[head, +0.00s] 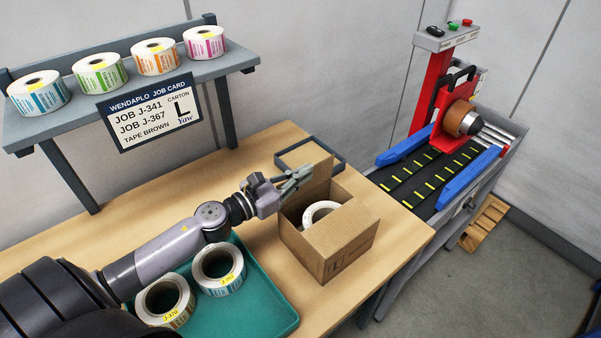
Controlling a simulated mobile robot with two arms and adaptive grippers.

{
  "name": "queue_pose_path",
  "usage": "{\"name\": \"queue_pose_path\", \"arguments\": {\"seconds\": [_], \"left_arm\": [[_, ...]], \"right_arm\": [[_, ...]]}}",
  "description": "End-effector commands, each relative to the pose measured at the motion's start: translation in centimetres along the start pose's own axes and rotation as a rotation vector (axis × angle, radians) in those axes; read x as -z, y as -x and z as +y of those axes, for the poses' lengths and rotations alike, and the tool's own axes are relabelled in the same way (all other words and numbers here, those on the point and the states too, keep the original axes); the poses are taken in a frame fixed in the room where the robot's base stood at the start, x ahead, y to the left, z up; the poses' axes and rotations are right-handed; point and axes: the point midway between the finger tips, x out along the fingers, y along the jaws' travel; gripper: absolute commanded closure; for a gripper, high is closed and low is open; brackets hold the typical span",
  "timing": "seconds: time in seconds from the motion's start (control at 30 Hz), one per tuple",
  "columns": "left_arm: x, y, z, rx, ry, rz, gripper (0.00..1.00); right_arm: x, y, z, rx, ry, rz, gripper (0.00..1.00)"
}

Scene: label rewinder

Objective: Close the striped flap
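An open cardboard carton (322,256) stands on the wooden table, with a white label roll (318,212) inside. One plain flap (343,226) lies over the right part of its opening. Another flap (322,172) stands up at the back, partly behind my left gripper. I cannot make out stripes on any flap. My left gripper (299,176) is above the carton's back left edge, close to the upright flap. I cannot tell whether it touches the flap. Its fingers are small and seen edge-on, and nothing shows clearly between them. My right gripper is not in view.
A teal tray (262,308) with two label rolls lies left of the carton. A dark-rimmed tray (340,163) sits behind it. A shelf (228,66) with several rolls and a job card (150,112) stands at the back left. A red and blue taping machine (440,150) stands to the right.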

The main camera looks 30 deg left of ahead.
Motion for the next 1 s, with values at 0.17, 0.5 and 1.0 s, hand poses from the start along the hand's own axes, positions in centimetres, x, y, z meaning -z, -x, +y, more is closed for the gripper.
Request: {"name": "queue_pose_path", "arguments": {"seconds": [0.17,0.5,1.0], "left_arm": [[0.0,0.0,0.1,-0.002,-0.001,0.001,0.97],[0.0,0.0,0.1,-0.001,0.001,0.0,0.77],[0.1,2.0,0.0,-0.002,0.006,0.001,0.77]], "right_arm": [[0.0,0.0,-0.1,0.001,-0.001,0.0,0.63],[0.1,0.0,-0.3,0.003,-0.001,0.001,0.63],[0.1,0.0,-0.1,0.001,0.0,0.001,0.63]]}}
